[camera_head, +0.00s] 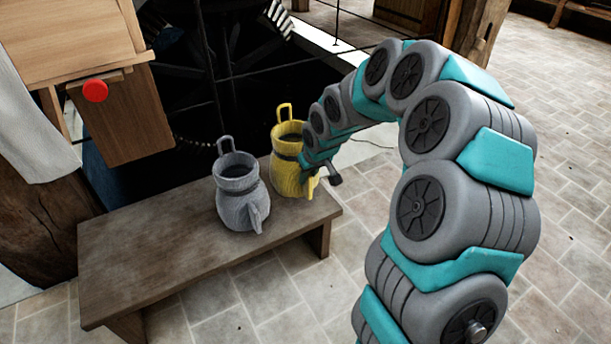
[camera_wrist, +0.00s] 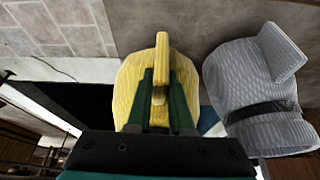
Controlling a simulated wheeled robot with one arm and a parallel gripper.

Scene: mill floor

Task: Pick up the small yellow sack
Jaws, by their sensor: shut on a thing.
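The small yellow sack (camera_head: 288,180) is upright at the right end of a wooden bench (camera_head: 140,255), with a loop on top and a dark band round its neck. It seems to rest on the bench top. My gripper (camera_head: 312,174) reaches it from the right. In the wrist view the two dark green fingers of my gripper (camera_wrist: 161,88) are shut on the narrow tab on the side of the yellow sack (camera_wrist: 128,88). A grey sack (camera_head: 238,205) of similar shape stands just left of it and also shows in the wrist view (camera_wrist: 240,85).
Behind the bench is a dark opening with machinery (camera_head: 235,70). A wooden box with a red knob (camera_head: 95,91) overhangs the bench's back left. The bench's left part is bare. The tiled floor (camera_head: 570,150) at the right is clear.

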